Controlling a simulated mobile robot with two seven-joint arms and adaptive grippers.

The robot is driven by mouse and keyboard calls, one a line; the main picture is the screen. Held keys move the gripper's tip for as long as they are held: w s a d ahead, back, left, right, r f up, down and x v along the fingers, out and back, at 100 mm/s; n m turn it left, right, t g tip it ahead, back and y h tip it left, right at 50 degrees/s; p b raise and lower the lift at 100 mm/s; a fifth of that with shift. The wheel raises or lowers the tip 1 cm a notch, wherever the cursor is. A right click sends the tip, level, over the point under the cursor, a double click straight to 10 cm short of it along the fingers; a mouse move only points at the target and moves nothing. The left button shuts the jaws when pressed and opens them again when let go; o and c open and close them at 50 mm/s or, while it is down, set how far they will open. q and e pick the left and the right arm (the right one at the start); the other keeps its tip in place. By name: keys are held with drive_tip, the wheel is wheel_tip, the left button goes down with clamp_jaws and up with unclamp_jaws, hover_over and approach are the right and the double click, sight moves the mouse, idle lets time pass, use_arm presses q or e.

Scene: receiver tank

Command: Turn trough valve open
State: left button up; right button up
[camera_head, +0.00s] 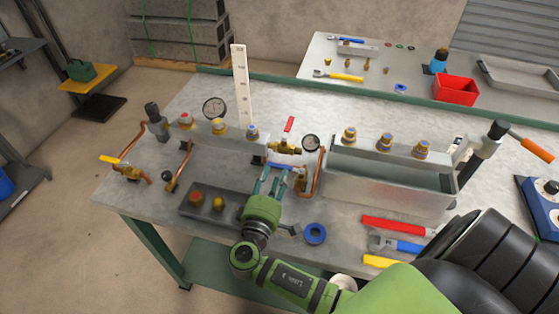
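A metal trough (385,178) stands on the workbench right of centre. Left of it is a brass valve (285,148) with a red lever (289,124) that sticks up; I take this for the trough valve. A copper pipe (321,172) runs down between it and the trough. My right gripper (275,168) is on the near side of this valve, just below it in the picture. Its teal fingers are apart with a gap between them, and I see nothing held. Whether a fingertip touches the valve is unclear. My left gripper is out of view.
A grey block with brass fittings (196,198) is left of my gripper. A blue ring (315,233) and wrenches (395,227) lie to the right. Another valve with a yellow lever (111,159) is far left.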

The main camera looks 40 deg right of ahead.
sight(279, 168)
drive_tip(key=x, duration=0.4)
drive_tip(key=shift+w+p, duration=0.1)
drive_tip(key=shift+p, duration=0.25)
drive_tip(key=shift+w+d, duration=0.25)
drive_tip(key=shift+d, duration=0.15)
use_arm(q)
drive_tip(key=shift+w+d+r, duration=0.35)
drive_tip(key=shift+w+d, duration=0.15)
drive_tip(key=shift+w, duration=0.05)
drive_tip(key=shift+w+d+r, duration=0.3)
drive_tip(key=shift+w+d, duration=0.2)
use_arm(e)
drive_tip(key=c, duration=0.7)
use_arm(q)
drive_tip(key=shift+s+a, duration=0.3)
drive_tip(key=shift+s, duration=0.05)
use_arm(e)
clamp_jaws()
